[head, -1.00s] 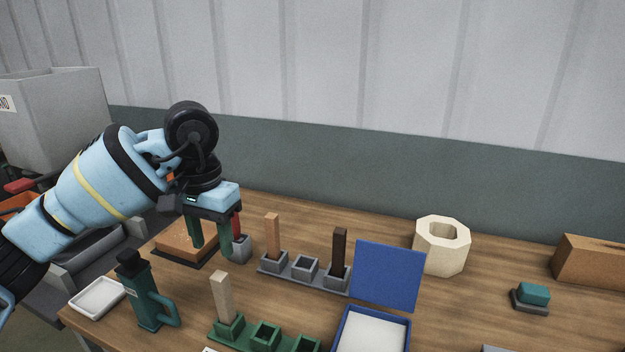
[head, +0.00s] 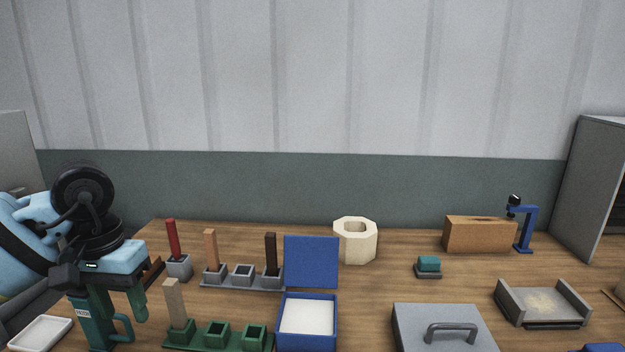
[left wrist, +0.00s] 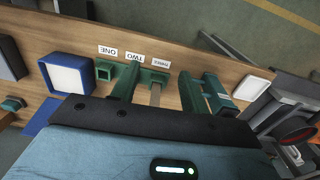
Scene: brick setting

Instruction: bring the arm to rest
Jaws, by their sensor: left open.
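My left gripper (head: 115,312) is at the lower left in the head view, at the left end of the wooden table (head: 395,285), with its green fingers pointing down. It also shows in the left wrist view (left wrist: 157,82), where the two fingers stand apart with nothing held between them. A green handled bottle (head: 122,328) overlaps the gripper in the head view, so its gap to the fingers is hard to judge. In the left wrist view the bottle (left wrist: 219,94) is right of the fingers. My right gripper is in neither view.
A green socket block (head: 200,347) with a pale peg, a grey socket block (head: 226,283) and a red peg (head: 172,239) stand right of my gripper. Beyond are an open blue box (head: 281,325) and a cream octagonal ring (head: 357,247). A white dish (head: 40,334) is at left.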

